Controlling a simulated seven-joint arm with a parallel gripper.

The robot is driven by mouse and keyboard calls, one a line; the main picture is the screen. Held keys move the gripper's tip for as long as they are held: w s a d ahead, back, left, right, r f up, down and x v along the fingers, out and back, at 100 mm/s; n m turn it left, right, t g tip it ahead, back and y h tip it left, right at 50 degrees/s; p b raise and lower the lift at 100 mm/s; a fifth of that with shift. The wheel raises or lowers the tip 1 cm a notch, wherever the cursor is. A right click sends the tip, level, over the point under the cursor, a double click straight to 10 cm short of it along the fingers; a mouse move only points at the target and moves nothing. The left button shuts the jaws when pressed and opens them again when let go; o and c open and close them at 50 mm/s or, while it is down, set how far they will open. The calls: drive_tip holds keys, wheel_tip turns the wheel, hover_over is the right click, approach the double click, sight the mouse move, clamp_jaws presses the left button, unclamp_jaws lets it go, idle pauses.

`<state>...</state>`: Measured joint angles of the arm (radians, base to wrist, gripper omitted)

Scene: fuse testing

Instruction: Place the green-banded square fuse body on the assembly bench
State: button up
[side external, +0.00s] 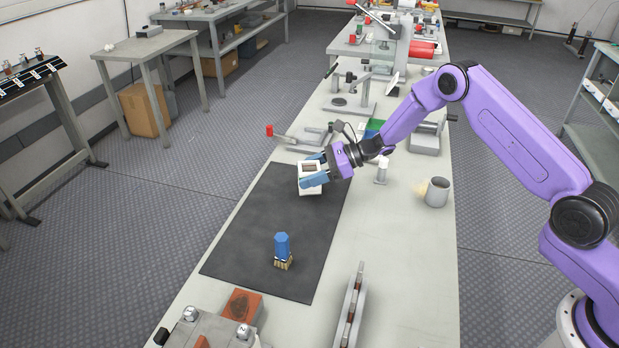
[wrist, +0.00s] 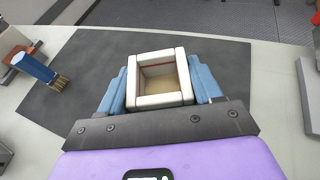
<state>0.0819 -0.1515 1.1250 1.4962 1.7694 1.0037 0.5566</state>
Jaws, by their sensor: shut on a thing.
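My gripper (side external: 315,173) is shut on a white, hollow square fuse body (side external: 309,189) and holds it over the far part of the dark mat on the bench (side external: 400,270). In the wrist view the body (wrist: 160,100) sits between the two blue fingers of my gripper (wrist: 160,90). Its open square end faces the camera, with a thin reddish line inside and a tan inner face. No green band can be made out. The gap between the body and the mat is hard to judge.
A blue-handled brush (side external: 282,247) is on the near part of the dark mat (side external: 240,240). A grey cup (side external: 437,192) stands to the right. A long narrow holder (side external: 351,310) and a brick-red block (side external: 242,305) are at the near end. The mat's middle is clear.

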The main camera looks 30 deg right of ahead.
drive_tip(key=shift+f, duration=0.85)
drive_tip(key=shift+f, duration=0.1)
drive_tip(key=o, duration=1.3)
drive_tip(key=shift+o, duration=0.2)
